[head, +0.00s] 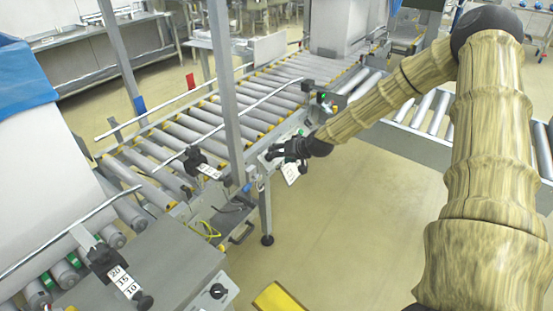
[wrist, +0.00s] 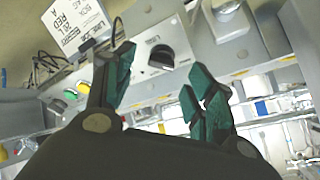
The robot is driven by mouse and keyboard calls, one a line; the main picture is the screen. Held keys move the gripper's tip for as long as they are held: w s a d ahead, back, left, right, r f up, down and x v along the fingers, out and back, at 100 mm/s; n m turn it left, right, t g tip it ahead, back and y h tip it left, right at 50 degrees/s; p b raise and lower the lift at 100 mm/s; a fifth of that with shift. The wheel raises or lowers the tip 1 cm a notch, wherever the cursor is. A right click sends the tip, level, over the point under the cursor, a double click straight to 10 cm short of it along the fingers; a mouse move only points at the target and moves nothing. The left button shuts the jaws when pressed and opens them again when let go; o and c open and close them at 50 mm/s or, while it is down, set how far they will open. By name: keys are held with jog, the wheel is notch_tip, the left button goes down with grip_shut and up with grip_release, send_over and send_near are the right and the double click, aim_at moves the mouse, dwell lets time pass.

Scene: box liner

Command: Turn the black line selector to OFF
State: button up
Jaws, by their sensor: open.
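In the wrist view, a black selector knob (wrist: 161,57) sits on a pale panel with small, hard-to-read lettering beside it. My gripper (wrist: 162,88) is open, with its green-padded fingers on either side of the knob's place in the picture and nothing between them. I cannot tell whether the fingertips touch the panel, nor which mark the knob points at. In the head view my gripper (head: 273,154) is at the side of the roller conveyor, and the selector there is hidden by it or too small to see.
A white printed card (wrist: 80,27) is close to the left finger. A green button (wrist: 70,94) and a yellow button (wrist: 83,87) are nearby. Another black knob (head: 218,291) is on a box in the foreground. The roller conveyor (head: 195,130) runs behind; open floor (head: 340,220) lies in front.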

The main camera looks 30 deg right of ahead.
jog(key=shift+b+x, duration=0.4)
jog(key=shift+x, duration=1.9)
jog(key=shift+w, duration=0.15)
jog(key=c, duration=1)
